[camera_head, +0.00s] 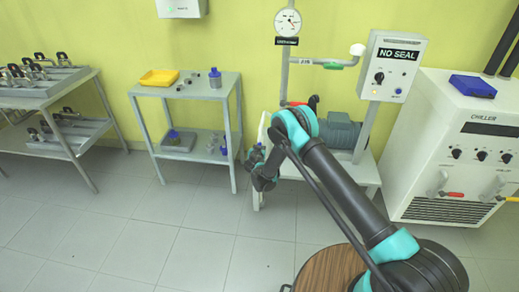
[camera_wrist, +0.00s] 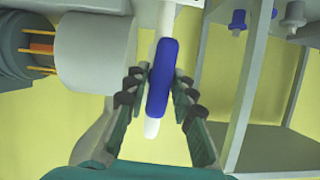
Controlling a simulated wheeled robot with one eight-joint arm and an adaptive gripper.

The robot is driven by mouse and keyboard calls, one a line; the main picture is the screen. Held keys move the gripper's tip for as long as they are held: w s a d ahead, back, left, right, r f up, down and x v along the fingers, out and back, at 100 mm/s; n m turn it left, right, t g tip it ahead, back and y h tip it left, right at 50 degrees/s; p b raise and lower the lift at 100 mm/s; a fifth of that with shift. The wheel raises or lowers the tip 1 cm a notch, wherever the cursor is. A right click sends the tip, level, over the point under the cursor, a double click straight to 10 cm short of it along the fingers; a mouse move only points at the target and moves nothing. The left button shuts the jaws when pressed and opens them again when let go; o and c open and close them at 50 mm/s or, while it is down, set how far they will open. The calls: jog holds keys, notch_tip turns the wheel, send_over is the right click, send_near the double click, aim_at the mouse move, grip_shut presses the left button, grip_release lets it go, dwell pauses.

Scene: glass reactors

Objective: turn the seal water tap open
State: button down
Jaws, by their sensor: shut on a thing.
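My gripper (camera_wrist: 161,98) has its two dark ribbed fingers on either side of a blue handle (camera_wrist: 161,77), which I take for the seal water tap's handle, and is shut on it. The handle is long and runs nearly upright in the wrist view, with a white stem (camera_wrist: 151,127) showing below its end. In the head view my gripper (camera_head: 258,168) is low at the left end of the pump stand, and the blue handle cannot be made out there. The control box (camera_head: 393,66) reads "NO SEAL".
A grey-blue motor (camera_head: 340,131) sits on the white stand (camera_head: 347,172), right of my gripper. A gauge (camera_head: 287,22) is above on a pipe. A trolley (camera_head: 187,90) stands left, the chiller (camera_head: 473,127) right. The floor in front is clear.

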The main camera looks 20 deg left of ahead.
jog(key=c, duration=1.4)
grip_release()
jog(key=shift+s, duration=0.1)
jog(key=v, duration=1.1)
jog(key=shift+s+r, duration=0.25)
jog(key=shift+s, duration=0.05)
jog(key=shift+d, duration=0.1)
